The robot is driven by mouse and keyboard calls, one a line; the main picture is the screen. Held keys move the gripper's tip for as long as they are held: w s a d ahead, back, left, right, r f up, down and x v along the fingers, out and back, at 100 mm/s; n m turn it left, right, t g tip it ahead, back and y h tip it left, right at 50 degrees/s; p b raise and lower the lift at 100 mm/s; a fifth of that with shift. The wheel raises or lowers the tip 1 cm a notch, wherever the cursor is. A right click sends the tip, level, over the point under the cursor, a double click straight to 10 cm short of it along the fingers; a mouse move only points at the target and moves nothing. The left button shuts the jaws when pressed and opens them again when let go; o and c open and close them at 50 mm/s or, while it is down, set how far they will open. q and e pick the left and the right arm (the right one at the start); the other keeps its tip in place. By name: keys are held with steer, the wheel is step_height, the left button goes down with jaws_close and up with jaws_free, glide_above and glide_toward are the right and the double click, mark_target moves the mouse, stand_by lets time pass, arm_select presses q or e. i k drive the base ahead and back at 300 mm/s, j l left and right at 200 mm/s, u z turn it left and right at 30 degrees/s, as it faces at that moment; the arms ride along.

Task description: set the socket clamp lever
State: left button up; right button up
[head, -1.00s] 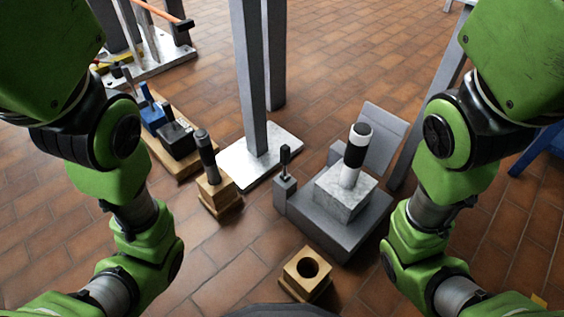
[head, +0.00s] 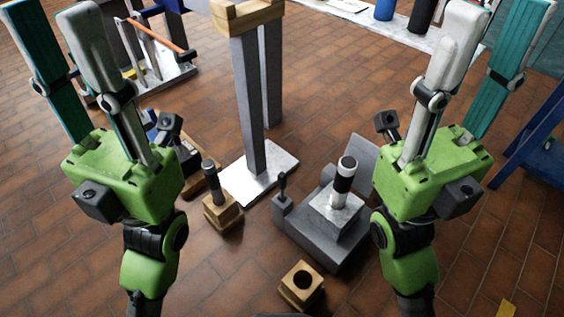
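A small dark lever (head: 283,181) stands upright on a grey post at the left corner of a grey base (head: 313,243); I take it for the clamp lever. A pale block (head: 336,219) on that base holds an upright black-and-white cylinder (head: 344,182). My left gripper (head: 52,14) is at the upper left, its teal and white fingers spread apart and empty. My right gripper (head: 497,14) is at the upper right, also open and empty. Neither touches the lever. My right gripper's body stands just right of the grey base and partly hides it.
A grey mast (head: 247,95) with a wooden top piece (head: 247,14) rises from a white plate (head: 232,182). A wooden block with a dark cylinder (head: 212,180) and a holed wooden block (head: 302,286) stand on the floor. A blue frame (head: 545,140) is at right.

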mark_target(282, 176)
steer(key=i+l+u, duration=0.1)
steer(key=l+u, duration=0.15)
steer(key=l, duration=0.2)
steer(key=l+u, duration=0.3)
steer(key=l, duration=0.15)
steer(key=l+u, duration=0.25)
steer(key=l, duration=0.25)
steer(key=l+u, duration=0.25)
steer(key=l, duration=0.25)
steer(key=l+u, duration=0.25)
steer(key=l, duration=0.2)
steer(key=k+l+u, duration=0.15)
steer(key=l+u, duration=0.15)
steer(key=l, duration=0.15)
steer(key=k+l+u, duration=0.25)
steer(key=l, duration=0.15)
steer(key=k+l+u, duration=0.1)
steer(key=l+u, duration=0.15)
steer(key=l, duration=0.15)
